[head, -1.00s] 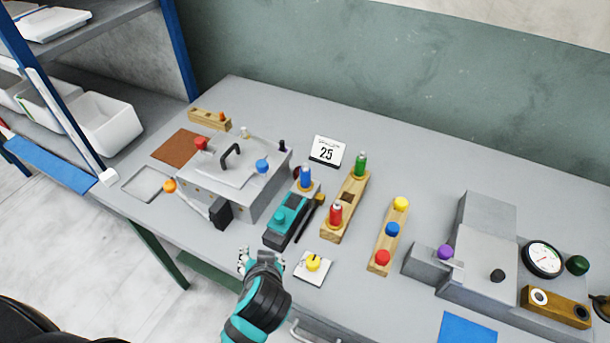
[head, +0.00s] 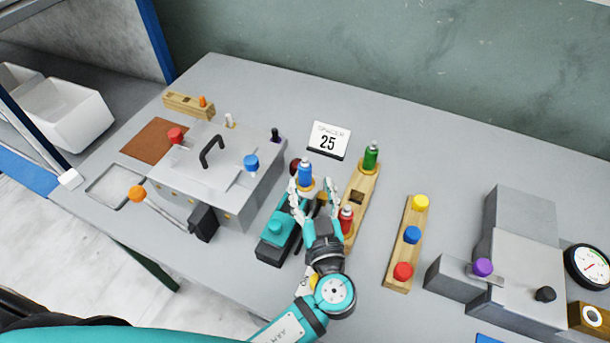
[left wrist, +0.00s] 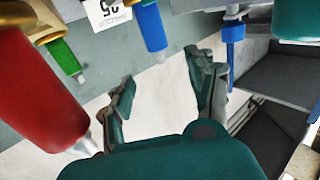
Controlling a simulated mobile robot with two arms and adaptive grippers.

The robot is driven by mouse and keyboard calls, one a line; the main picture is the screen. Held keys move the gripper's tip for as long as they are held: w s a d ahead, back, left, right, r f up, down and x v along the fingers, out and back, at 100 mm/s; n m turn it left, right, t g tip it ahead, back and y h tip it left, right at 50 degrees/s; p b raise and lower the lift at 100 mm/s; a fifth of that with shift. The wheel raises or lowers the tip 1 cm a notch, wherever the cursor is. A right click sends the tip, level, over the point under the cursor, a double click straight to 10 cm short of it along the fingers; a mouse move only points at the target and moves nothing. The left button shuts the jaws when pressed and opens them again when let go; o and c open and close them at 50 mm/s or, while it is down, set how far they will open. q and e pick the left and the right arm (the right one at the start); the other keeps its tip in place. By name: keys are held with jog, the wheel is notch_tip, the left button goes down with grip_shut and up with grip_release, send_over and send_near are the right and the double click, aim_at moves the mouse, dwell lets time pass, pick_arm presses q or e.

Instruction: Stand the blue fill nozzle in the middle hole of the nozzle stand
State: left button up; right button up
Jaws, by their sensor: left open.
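The blue fill nozzle (head: 305,174) stands upright on a small base behind the teal block; it also shows in the left wrist view (left wrist: 150,28), just past the fingertips. My left gripper (head: 313,187) is open and empty, with its fingers spread close to the nozzle; its fingers also show in the left wrist view (left wrist: 162,75). I cannot tell whether they touch it. The wooden nozzle stand (head: 365,187) is just right of the gripper. It holds a green nozzle (head: 371,156) at the far end and a red nozzle (head: 346,219) at the near end. Its square middle hole (head: 356,197) is empty. My right gripper is out of view.
A grey press (head: 225,170) with a black handle stands left, a teal block (head: 277,238) beside my gripper. A card reading 25 (head: 328,140) stands behind. A wooden strip with yellow, blue and red knobs (head: 398,272) lies right of the stand, and a grey machine (head: 520,240) further right.

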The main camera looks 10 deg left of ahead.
aim_at(306, 172)
pick_arm(q)
jog(key=shift+w+a+f+p, duration=0.25)
jog(key=shift+w+f, duration=0.1)
jog(key=shift+w, duration=0.1)
jog(key=shift+w+a+f+p, duration=0.15)
jog(key=shift+w+f+p, duration=0.15)
jog(key=shift+w, duration=0.15)
jog(key=shift+p+x, duration=0.35)
jog(key=shift+x, duration=0.5)
jog(key=p+x, duration=0.1)
jog(key=x, duration=0.3)
jog(key=shift+w+a+f+p, duration=0.1)
jog(key=shift+w+f+p, duration=0.05)
jog(key=shift+p, duration=0.25)
jog(key=shift+c, duration=1.3)
jog(key=c, duration=0.7)
grip_shut()
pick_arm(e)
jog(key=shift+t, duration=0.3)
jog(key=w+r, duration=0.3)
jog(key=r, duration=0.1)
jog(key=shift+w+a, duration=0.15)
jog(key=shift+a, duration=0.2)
